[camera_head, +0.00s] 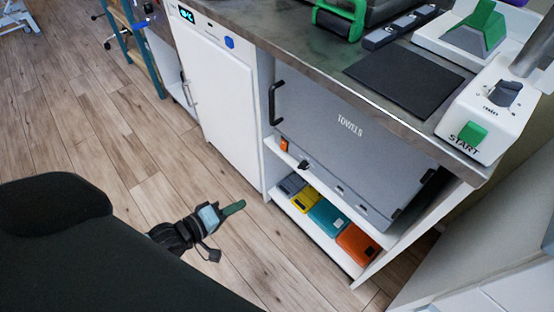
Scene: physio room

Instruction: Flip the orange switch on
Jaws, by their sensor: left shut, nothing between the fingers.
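A small orange switch-like piece (284,145) sits at the left end of the white ledge below the grey towels panel. It is small, and I cannot tell its position, on or off. My left gripper (234,208) shows in the head view, low and left of the ledge, in front of the cabinet. It is shut and empty, with its green fingers pointing right toward the cabinet. It is clearly apart from the orange piece. My right gripper is out of view.
A small black piece (304,165) sits beside the orange one on the ledge. Below, a shelf (318,232) holds several coloured boxes. The countertop (300,40) carries a black mat (405,78), a power strip (400,28) and a START device (490,115). The wooden floor (140,130) at left is clear.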

